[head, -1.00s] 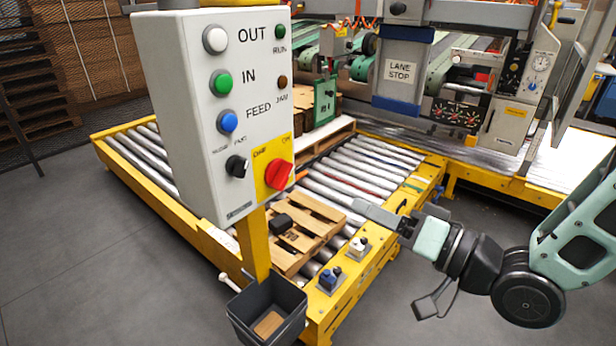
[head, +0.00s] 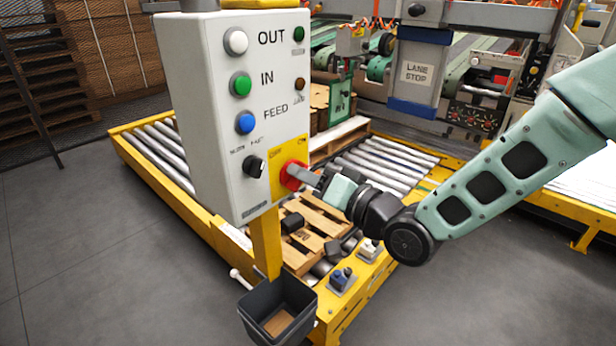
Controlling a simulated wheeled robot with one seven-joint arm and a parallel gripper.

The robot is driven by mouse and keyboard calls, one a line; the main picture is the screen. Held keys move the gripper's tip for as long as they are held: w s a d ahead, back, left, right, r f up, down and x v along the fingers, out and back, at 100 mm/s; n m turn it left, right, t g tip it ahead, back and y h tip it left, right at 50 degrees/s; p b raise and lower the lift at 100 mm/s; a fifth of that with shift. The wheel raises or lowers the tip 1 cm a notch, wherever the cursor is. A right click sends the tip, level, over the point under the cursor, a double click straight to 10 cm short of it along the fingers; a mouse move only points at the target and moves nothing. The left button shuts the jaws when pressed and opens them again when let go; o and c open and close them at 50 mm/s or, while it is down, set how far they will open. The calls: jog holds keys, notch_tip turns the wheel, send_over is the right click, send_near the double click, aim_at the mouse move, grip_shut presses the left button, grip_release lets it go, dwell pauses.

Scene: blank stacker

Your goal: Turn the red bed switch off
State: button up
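The red rotary switch (head: 290,174) sits on a yellow plate (head: 277,187) at the lower right of the grey control box (head: 202,130). My gripper (head: 306,176) reaches in from the right in the head view, its fingertips at the switch's face. The fingers cover the right part of the knob, so its handle angle is hidden. They appear to touch the switch or lie just in front of it. I cannot tell whether they are closed on it.
The box also carries white, green and blue buttons and a black selector (head: 255,166) close left of the red switch. Below are a black bin (head: 258,318), a wooden pallet (head: 318,217) and the roller bed (head: 388,165). Grey floor is open at left.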

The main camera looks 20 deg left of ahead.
grip_shut()
jog(key=shift+f+n+b, duration=0.1)
jog(key=shift+n+b, duration=0.3)
jog(key=shift+b, duration=0.05)
jog(key=n+b, duration=0.5)
jog(key=b, duration=0.1)
jog(key=n+b, duration=1.2)
jog(key=shift+s+a, duration=0.2)
jog(key=shift+s, duration=0.15)
jog(key=shift+n, duration=0.3)
